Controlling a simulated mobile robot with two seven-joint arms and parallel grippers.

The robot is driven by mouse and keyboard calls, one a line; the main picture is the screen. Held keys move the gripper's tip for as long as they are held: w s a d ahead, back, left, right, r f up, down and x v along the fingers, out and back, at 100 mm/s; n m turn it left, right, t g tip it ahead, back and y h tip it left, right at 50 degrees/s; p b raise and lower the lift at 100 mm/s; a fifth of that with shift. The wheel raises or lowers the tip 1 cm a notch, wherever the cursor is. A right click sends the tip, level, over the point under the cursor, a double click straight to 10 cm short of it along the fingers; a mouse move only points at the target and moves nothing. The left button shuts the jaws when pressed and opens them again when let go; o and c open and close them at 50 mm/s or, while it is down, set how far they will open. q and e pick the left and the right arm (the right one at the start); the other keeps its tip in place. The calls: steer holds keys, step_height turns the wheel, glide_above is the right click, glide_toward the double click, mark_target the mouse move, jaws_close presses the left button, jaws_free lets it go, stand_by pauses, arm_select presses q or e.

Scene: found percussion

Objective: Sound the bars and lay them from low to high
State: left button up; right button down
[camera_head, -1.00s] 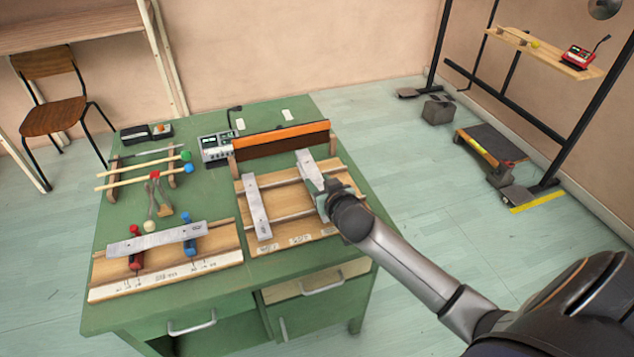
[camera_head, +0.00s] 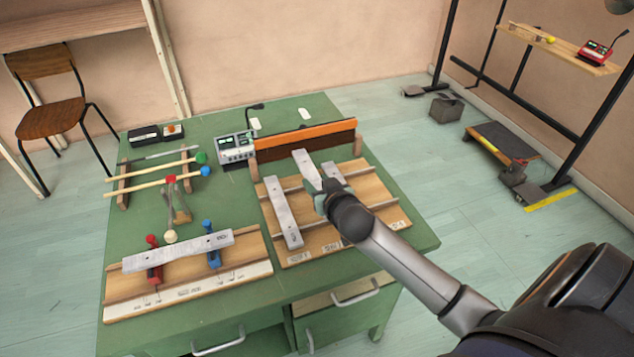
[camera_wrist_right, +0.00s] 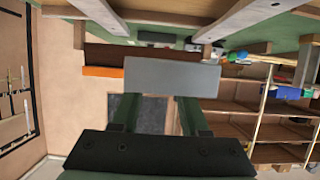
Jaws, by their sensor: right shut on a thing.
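My right gripper (camera_head: 322,192) is shut on a grey metal bar (camera_head: 305,170) over the wooden rack (camera_head: 375,190). In the right wrist view the held bar (camera_wrist_right: 172,77) lies across the fingers; its height above the rack is hard to judge. A second bar (camera_head: 282,212) lies on the rack's left side. A third bar (camera_head: 333,172) shows just right of the held one, partly hidden by the gripper. A longer bar (camera_head: 190,247) lies across the red and blue supports of the front-left wooden board (camera_head: 125,309). My left gripper is not in view.
Two mallets, one green-headed (camera_head: 201,157) and one blue-headed (camera_head: 205,171), rest on a stand at the left. A meter box (camera_head: 236,148) and an orange-topped wooden barrier (camera_head: 305,138) stand behind the rack. The green table (camera_head: 235,195) has a bare strip between board and rack.

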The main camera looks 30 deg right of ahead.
steer(key=shift+p, duration=0.35)
step_height(320, 180, down, 5)
steer(key=b, duration=0.3)
steer(key=shift+w+r, duration=0.1)
steer(key=shift+f+b, duration=0.55)
steer(key=shift+b, duration=0.05)
steer(key=shift+f, duration=0.15)
steer(key=shift+f+b, duration=0.3)
steer(key=shift+f, duration=0.1)
steer(key=shift+c, duration=1.7)
jaws_free()
